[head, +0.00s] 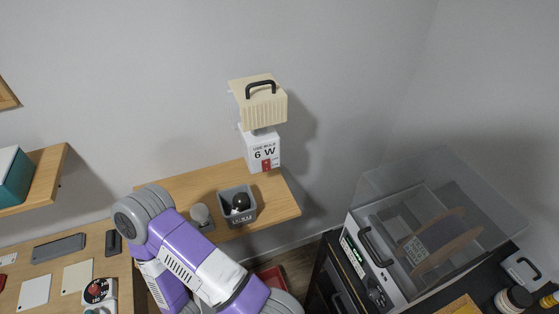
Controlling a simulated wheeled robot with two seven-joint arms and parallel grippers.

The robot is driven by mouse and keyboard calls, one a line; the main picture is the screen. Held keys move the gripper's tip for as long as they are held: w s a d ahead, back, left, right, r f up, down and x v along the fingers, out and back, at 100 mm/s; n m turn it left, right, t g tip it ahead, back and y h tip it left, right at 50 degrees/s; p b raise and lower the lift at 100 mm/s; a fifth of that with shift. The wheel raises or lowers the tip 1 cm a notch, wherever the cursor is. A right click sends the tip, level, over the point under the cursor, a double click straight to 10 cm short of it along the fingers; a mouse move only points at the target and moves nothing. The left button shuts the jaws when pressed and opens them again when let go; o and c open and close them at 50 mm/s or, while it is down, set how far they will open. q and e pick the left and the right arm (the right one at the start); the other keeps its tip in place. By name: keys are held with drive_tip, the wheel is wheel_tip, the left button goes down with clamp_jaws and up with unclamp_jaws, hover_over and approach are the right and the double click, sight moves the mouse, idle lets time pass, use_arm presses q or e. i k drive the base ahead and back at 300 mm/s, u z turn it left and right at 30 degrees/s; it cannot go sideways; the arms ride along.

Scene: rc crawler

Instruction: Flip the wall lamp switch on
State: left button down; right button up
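The wall lamp (259,105) is mounted on the grey wall in the head view. It has a ribbed beige shade with a black handle on top. Below the shade is a white box (260,149) marked "6 W". A small red switch (266,165) sits low on the front of this box. It is too small to tell which way the switch is set. No clear glow shows from the shade. A purple and grey arm of mine crosses the lower middle, left of and below the lamp. Neither gripper shows.
A wooden shelf (282,199) under the lamp holds a grey bin (239,217) with a black item, and a small grey round object (200,214). A clear-lidded appliance (379,250) stands right. A desk (82,248) with flat items lies left. The wall right of the lamp is clear.

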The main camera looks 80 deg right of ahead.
sight(267, 163)
drive_tip(key=z, duration=1.9)
drive_tip(key=k, duration=0.8)
drive_tip(key=z, duration=0.45)
